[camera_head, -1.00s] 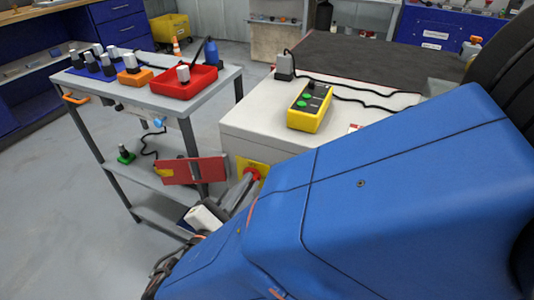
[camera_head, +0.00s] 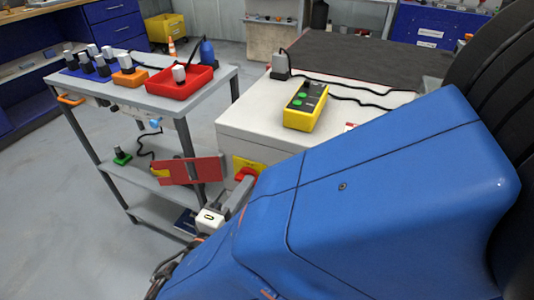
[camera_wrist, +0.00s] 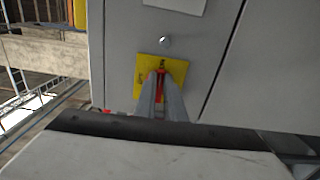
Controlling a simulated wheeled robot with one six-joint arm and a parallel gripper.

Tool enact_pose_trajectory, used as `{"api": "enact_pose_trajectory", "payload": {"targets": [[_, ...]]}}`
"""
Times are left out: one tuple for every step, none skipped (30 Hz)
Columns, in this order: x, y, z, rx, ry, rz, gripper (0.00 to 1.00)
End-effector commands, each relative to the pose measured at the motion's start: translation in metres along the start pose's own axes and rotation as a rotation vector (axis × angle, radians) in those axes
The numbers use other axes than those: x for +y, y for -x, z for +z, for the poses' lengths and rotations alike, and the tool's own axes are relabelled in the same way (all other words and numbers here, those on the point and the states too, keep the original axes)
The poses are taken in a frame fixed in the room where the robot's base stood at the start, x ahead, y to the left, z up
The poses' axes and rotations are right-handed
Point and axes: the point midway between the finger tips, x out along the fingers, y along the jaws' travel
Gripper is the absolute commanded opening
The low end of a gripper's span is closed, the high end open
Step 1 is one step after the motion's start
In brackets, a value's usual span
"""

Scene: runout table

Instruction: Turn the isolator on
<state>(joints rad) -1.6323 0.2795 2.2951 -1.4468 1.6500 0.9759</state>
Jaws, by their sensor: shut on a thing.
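The isolator is a red handle (camera_head: 246,174) on a yellow plate (camera_head: 240,162), on the side of the pale cabinet. In the wrist view the yellow plate (camera_wrist: 179,70) is face-on, with the red handle (camera_wrist: 160,84) between my fingers. My gripper (camera_head: 238,192) reaches the handle and is shut on it; its grey fingers also show in the wrist view (camera_wrist: 160,98). The fingers hide much of the handle and the plate's lower middle. The lettering on the plate is too small to read.
A yellow control box (camera_head: 305,106) with green buttons sits on the cabinet top (camera_head: 255,115). A grey trolley (camera_head: 130,93) with a red tray (camera_head: 180,84) stands close on the left. A red panel (camera_head: 205,170) shows near its lower shelf. Floor is clear at far left.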

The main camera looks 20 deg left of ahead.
Motion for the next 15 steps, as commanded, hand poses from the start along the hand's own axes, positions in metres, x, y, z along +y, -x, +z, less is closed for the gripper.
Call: {"api": "enact_pose_trajectory", "payload": {"targets": [[-0.0013, 0.0004, 0.0004, 0.000, -0.008, -0.002, 0.00], [-0.0014, 0.0004, 0.0004, 0.000, -0.013, -0.002, 0.00], [-0.0016, 0.0004, 0.0004, 0.000, -0.019, -0.002, 0.00], [-0.0016, 0.0004, 0.0004, 0.000, -0.023, -0.002, 0.00], [-0.0017, 0.0004, 0.0005, 0.000, -0.026, -0.002, 0.00], [-0.0017, 0.0004, 0.0005, 0.000, -0.029, -0.002, 0.00], [-0.0018, 0.0004, 0.0005, 0.000, -0.031, -0.002, 0.00], [-0.0018, 0.0004, 0.0005, 0.000, -0.032, -0.002, 0.00], [-0.0018, 0.0004, 0.0005, 0.000, -0.032, -0.002, 0.00], [-0.0019, 0.0004, 0.0005, 0.000, -0.032, -0.002, 0.00], [-0.0019, 0.0004, 0.0005, 0.000, -0.032, -0.002, 0.00], [-0.0019, 0.0004, 0.0005, 0.000, -0.032, -0.002, 0.00], [-0.0019, 0.0004, 0.0005, 0.000, -0.032, -0.002, 0.00], [-0.0019, 0.0004, 0.0005, 0.000, -0.032, -0.002, 0.00], [-0.0019, 0.0004, 0.0006, 0.000, -0.032, -0.002, 0.00]]}}
